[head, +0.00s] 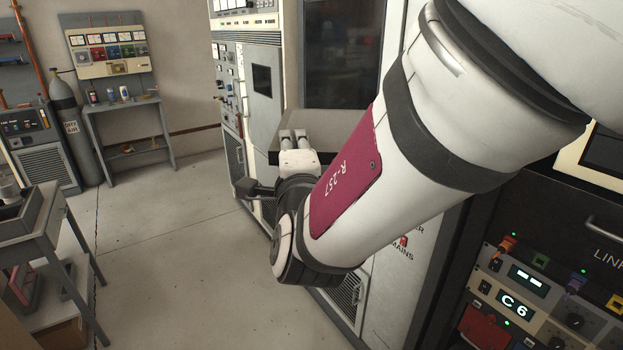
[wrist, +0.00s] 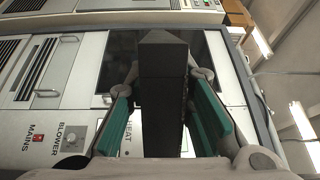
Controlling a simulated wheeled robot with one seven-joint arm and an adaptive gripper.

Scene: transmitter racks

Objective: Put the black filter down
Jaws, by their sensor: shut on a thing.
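The black filter (wrist: 163,62) is a dark, narrow block in the middle of the wrist view. It stands between the green-padded fingers of my gripper (wrist: 163,84), which is shut on it. A dark glass panel of a pale cabinet lies behind it in that view. In the head view my gripper (head: 295,142) is mostly hidden behind my arm, with only its white and dark parts showing. A grey box-like shape (head: 335,124) is just beyond it; I cannot tell there whether this is the filter or a shelf.
The pale cabinet (wrist: 60,85) has MAINS and BLOWER controls. A black rack (head: 555,235) with lit modules stands at right. A grey table (head: 48,212) is at left, and a small bench (head: 125,104) stands by the back wall. The floor between is clear.

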